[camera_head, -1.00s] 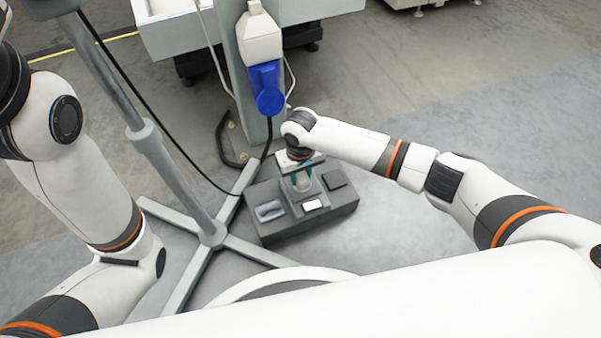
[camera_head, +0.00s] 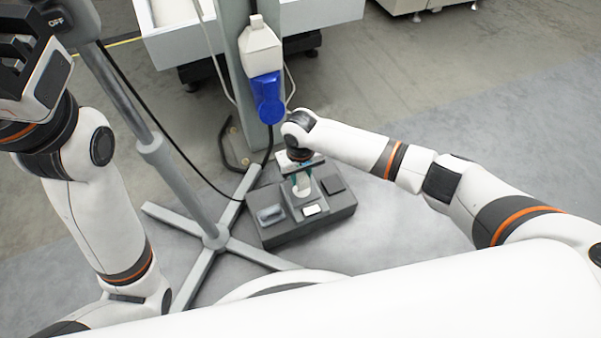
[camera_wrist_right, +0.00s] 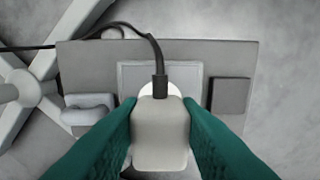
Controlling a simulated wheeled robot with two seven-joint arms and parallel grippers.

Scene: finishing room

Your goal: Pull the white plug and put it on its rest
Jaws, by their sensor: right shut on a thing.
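The white plug (camera_wrist_right: 160,135) fills the middle of the right wrist view, with a black cable (camera_wrist_right: 158,65) running from its far end. My right gripper (camera_wrist_right: 161,140) is shut on it, with green fingers along both sides. In the head view the right gripper (camera_head: 302,176) points down over the grey floor box (camera_head: 285,232), the plug (camera_head: 302,186) between its fingers. A round white patch (camera_wrist_right: 176,90) shows beside the plug on the box. I cannot tell whether the plug touches the box. My left gripper (camera_head: 18,48) is at the upper left, away from the box; its jaw opening is unclear.
The box carries a light grey block (camera_head: 270,214), a small white piece (camera_head: 312,210) and a dark square pad (camera_head: 333,185). A stand (camera_head: 213,238) with spread feet is left of it. Floor at right is clear.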

